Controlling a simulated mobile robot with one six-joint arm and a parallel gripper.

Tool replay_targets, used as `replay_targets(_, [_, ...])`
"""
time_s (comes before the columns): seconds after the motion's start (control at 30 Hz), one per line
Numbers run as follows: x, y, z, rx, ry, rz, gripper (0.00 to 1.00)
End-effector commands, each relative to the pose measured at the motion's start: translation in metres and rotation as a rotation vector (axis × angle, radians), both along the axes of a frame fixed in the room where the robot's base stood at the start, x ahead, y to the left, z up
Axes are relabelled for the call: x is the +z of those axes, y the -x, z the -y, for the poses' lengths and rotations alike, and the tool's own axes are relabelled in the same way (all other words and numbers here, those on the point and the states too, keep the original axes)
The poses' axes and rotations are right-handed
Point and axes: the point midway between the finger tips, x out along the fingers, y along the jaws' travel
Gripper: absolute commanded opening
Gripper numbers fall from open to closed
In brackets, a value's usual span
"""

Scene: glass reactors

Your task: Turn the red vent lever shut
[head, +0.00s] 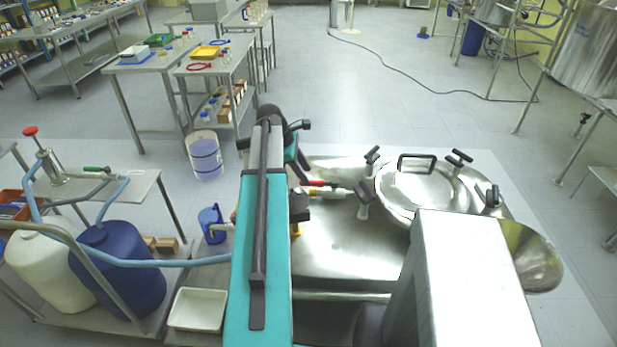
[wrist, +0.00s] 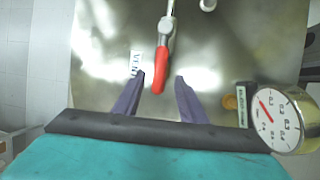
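The red vent lever (wrist: 159,72) shows in the wrist view on a metal valve (wrist: 167,26) above the shiny steel vessel top. Its red end points down the picture toward my gripper. My gripper (wrist: 160,78) is open, with one dark finger on each side of the lever's red end. Gaps show on both sides, and I cannot tell how far the fingertips are above or below it. A white label reading VENT (wrist: 136,62) lies left of the lever. In the head view the red lever (head: 314,183) shows just right of my arm, which hides most of my gripper.
A round pressure gauge (wrist: 279,119) stands right of my gripper, with a green-and-white tag (wrist: 241,104) beside it. A round lid (head: 410,190) with black-handled clamps sits on the vessel (head: 340,245). A blue jug (head: 211,223) and white tray (head: 198,309) are at left.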

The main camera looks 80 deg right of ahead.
Motion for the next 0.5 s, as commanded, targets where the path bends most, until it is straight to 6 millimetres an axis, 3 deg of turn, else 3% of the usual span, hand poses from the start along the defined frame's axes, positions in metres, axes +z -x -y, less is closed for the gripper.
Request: replay_targets(0.5, [-0.037, 0.015, 0.007, -0.001, -0.001, 0.0, 0.38])
